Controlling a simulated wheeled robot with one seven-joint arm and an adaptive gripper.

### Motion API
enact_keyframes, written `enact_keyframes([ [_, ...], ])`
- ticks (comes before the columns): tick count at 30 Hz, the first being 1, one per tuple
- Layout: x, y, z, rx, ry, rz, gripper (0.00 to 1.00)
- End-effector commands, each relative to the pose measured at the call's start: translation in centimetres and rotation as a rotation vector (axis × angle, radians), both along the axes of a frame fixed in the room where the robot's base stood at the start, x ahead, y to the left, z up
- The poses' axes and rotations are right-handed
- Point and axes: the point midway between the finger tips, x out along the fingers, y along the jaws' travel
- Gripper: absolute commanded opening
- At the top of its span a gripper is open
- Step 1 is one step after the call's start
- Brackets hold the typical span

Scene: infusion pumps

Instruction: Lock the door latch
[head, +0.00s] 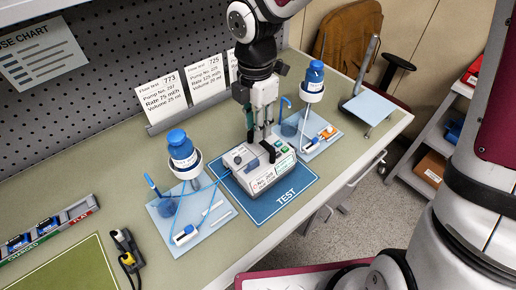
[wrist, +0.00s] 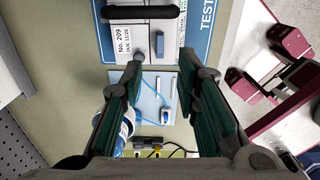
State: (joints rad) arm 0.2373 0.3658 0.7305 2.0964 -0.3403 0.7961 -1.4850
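The infusion pump (head: 262,172), a pale box labelled No. 209, sits on the blue TEST mat (head: 285,203). A small blue-grey lever (head: 252,165), which looks like the door latch, is on its face; it also shows beside the label in the wrist view (wrist: 160,43). Whether it is locked I cannot tell. My gripper (head: 263,143) points down above the pump, close to its rear. In the wrist view my gripper (wrist: 159,75) has its dark green fingers wide apart with nothing between them. The lever appears beyond the fingertips, and I see no contact.
Light blue trays (head: 219,231) with blue-capped bottles on stands flank the pump, and blue tubing runs to it from the left one. Flow-test cards (head: 160,92) stand behind. A black and yellow device (head: 128,258) lies at left. The bench front is mostly clear.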

Motion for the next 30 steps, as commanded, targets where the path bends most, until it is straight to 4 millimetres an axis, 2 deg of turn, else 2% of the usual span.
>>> enact_keyframes([
  [9, -0.1, 0.0, -6.2, -0.002, 0.006, 0.000, 0.29],
  [16, -0.2, 0.0, -10.2, -0.002, 0.005, -0.001, 0.29],
  [22, -0.1, 0.0, -12.1, -0.001, 0.002, -0.003, 0.29],
  [30, 0.0, -0.1, -12.5, -0.001, 0.000, -0.004, 0.29],
])
